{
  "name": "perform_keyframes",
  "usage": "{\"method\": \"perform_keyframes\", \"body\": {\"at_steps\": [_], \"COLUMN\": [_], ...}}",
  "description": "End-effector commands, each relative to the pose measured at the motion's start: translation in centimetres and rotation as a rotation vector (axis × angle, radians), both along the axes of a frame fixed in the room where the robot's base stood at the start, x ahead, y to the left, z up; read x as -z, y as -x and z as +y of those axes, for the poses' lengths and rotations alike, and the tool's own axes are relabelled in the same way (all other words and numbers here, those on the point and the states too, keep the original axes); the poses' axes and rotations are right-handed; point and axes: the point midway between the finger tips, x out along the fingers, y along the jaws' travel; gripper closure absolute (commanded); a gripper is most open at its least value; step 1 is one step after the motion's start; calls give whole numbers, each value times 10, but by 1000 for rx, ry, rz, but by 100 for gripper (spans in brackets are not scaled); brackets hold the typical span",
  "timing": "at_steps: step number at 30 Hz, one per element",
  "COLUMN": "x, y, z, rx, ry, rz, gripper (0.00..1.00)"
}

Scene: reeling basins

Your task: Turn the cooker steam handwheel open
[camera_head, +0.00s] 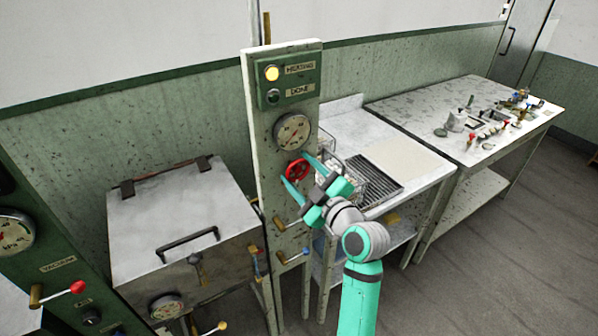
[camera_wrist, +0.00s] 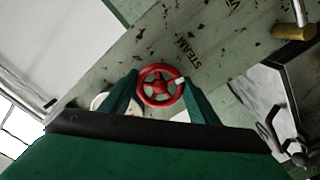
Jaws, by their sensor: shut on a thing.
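The red steam handwheel (camera_head: 297,170) is mounted on the upright panel (camera_head: 262,133), below a round gauge (camera_head: 292,131). It also shows in the wrist view (camera_wrist: 159,86), near the word STEAM on the panel. My gripper (camera_head: 298,168) reaches it from the lower right in the head view. Its two teal fingers lie on either side of the wheel rim, and it is shut on the wheel. In the wrist view the fingers (camera_wrist: 157,90) flank the wheel left and right. The yellow lamp by HEATING (camera_head: 272,73) looks lit; the green lamp by DONE (camera_head: 273,96) looks dark.
A metal-lidded cooker (camera_head: 175,215) stands left of the panel. A bench with a grate (camera_head: 372,187) is behind my gripper, and a table with small parts (camera_head: 440,92) is farther right. Open floor lies at right.

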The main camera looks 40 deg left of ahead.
Motion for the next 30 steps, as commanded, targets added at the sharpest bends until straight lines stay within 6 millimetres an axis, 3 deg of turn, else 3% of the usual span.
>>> {"method": "perform_keyframes", "body": {"at_steps": [12, 30], "x": [2, 1], "y": [0, 0], "z": [0, 1], "rx": [-1, -2], "ry": [87, 102], "rz": [-197, -236], "gripper": [67, 67]}}
